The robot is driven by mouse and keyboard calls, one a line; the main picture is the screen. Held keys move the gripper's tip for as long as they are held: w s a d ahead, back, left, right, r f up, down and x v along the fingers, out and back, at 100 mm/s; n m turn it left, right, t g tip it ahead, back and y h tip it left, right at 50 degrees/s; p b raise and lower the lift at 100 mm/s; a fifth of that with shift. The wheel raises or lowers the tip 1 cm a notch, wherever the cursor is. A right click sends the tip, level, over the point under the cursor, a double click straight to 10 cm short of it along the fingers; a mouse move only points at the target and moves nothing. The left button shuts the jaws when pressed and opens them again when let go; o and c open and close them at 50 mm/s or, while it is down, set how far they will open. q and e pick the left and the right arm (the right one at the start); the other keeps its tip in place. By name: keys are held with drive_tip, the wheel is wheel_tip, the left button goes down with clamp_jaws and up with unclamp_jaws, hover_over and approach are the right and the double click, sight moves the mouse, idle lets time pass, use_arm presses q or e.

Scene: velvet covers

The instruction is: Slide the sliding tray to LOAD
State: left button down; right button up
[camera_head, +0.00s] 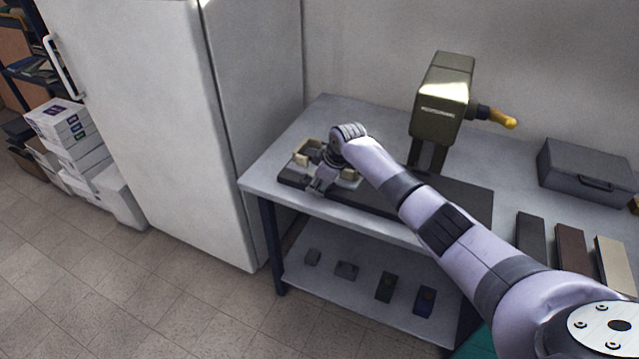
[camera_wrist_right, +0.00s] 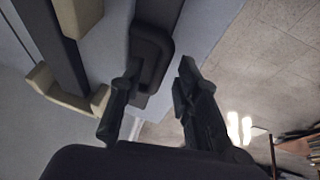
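The sliding tray (camera_head: 349,181), pale with cream corner pieces (camera_head: 300,158), sits at the left end of a dark base (camera_head: 452,198) on the grey table. An olive-green press (camera_head: 440,100) with an orange-tipped lever stands behind the base's right part. My right gripper (camera_head: 321,188) is at the tray's front left, partly hidden by my wrist. In the right wrist view, its fingers (camera_wrist_right: 160,70) are apart. A dark rounded end piece (camera_wrist_right: 152,45) lies just beyond and between the tips; contact cannot be told. Cream corner pieces (camera_wrist_right: 72,102) show at left. No LOAD marking is readable. My left gripper is out of view.
A tall white cabinet (camera_head: 150,110) stands left of the table (camera_head: 262,178). A grey case (camera_head: 588,176) and dark, brown and cream slabs (camera_head: 573,250) lie on the right. Several small items rest on the lower shelf (camera_head: 320,285). Floor is clear at front left.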

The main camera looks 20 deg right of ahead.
drive_tip(key=shift+s+d, duration=0.1)
drive_tip(key=v, duration=1.2)
drive_tip(key=shift+r, duration=0.1)
